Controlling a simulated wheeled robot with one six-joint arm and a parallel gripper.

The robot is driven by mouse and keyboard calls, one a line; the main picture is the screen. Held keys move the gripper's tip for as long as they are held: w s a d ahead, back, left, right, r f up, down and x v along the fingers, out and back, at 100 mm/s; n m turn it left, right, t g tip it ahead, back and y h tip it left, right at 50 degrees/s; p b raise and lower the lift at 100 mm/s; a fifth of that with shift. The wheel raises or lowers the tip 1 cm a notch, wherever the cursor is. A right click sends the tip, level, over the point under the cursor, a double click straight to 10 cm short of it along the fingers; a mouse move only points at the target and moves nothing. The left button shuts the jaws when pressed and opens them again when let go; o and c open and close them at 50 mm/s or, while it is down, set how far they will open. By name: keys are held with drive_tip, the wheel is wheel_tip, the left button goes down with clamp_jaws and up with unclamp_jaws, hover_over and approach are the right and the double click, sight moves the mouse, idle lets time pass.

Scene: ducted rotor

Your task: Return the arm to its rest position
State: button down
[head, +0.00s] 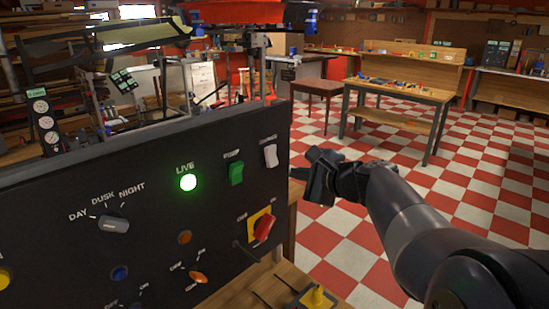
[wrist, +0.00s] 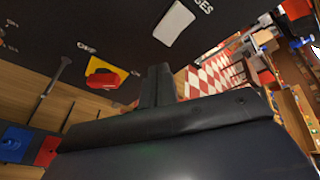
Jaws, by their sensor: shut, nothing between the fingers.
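My gripper (head: 301,172) is at the right edge of the black control panel (head: 130,180) in the head view, with its tip close to the panel's edge; I cannot tell whether it touches. The fingers are together and empty; they also show in the wrist view (wrist: 158,85). My dark arm comes in from the lower right of the head view. The panel carries a lit green LIVE lamp (head: 188,182), a green switch (head: 236,173), a white switch (head: 270,156), a red rotary handle on a yellow plate (head: 263,227) and a grey DAY-DUSK-NIGHT knob (head: 114,225).
A wooden bench (head: 400,92) with small items stands behind, beside a small brown table (head: 318,88). Red and white checkered floor (head: 345,235) lies open to the right of the panel. A yellow knob box (head: 317,298) sits low in front.

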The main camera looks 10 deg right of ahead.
drive_tip(key=shift+s+d+f, duration=0.15)
drive_tip(key=shift+s+d, duration=0.05)
drive_tip(key=shift+s, duration=0.1)
drive_tip(key=shift+s+d+f+b, duration=0.3)
drive_tip(key=shift+s+d+f, duration=0.15)
drive_tip(key=shift+s, duration=0.25)
drive_tip(key=shift+s+d+f+b, duration=0.25)
drive_tip(key=shift+s+d+f, duration=0.1)
drive_tip(key=shift+s+d, duration=0.25)
drive_tip(key=shift+a, duration=0.1)
